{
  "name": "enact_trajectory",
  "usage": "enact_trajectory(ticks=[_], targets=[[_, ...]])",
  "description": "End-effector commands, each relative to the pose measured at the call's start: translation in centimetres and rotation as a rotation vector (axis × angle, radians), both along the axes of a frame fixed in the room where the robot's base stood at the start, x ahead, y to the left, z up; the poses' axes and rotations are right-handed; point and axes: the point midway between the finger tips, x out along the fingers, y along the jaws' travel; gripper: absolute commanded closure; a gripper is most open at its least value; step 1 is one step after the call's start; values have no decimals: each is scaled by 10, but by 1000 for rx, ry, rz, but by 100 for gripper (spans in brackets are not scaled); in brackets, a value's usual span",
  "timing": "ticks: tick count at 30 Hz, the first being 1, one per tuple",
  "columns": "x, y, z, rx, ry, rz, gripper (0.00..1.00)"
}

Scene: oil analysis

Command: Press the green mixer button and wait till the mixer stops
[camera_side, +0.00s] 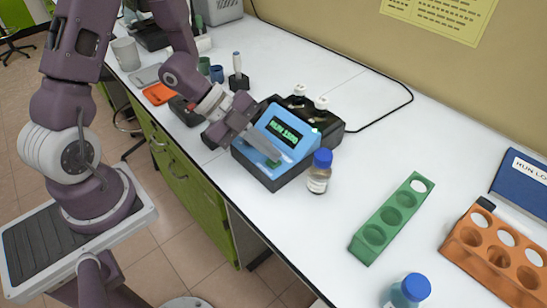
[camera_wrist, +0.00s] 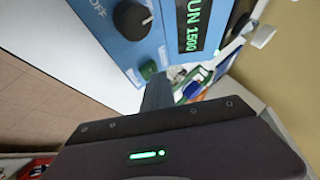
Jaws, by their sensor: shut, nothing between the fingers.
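The mixer (camera_side: 283,125) is a blue and black box on the white bench. Its lit green display reads "RUN 1500" in the side view and partly shows in the wrist view (camera_wrist: 193,22). The green button (camera_wrist: 149,69) sits on the blue front panel, below a black knob (camera_wrist: 131,18). My gripper (camera_side: 284,157) is shut and empty, with its fingers over the front panel. In the wrist view its fingertips (camera_wrist: 157,82) are right at the button's lower edge. I cannot tell whether they touch it. Two white-capped vials (camera_side: 299,91) (camera_side: 321,102) stand on the mixer's back.
A blue-capped bottle (camera_side: 318,176) stands close to the mixer's right. A green rack (camera_side: 361,245), an orange rack (camera_side: 466,238) and another blue-capped bottle (camera_side: 408,291) are farther right. A black cable (camera_side: 385,118) runs behind the mixer. Bench between mixer and green rack is mostly clear.

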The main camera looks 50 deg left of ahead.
Motion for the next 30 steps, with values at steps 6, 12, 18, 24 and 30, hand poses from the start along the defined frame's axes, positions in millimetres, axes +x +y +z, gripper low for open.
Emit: enact_trajectory(ticks=[6, 12, 18, 24, 30], targets=[[0, 0, 0, 1, 1, 0, 100], [0, 0, 6, 1, -3, -1, 100], [0, 0, 16, 1, -2, 0, 100], [0, 1, 17, 1, 0, 1, 100], [1, 0, 21, 1, -3, -1, 100]])
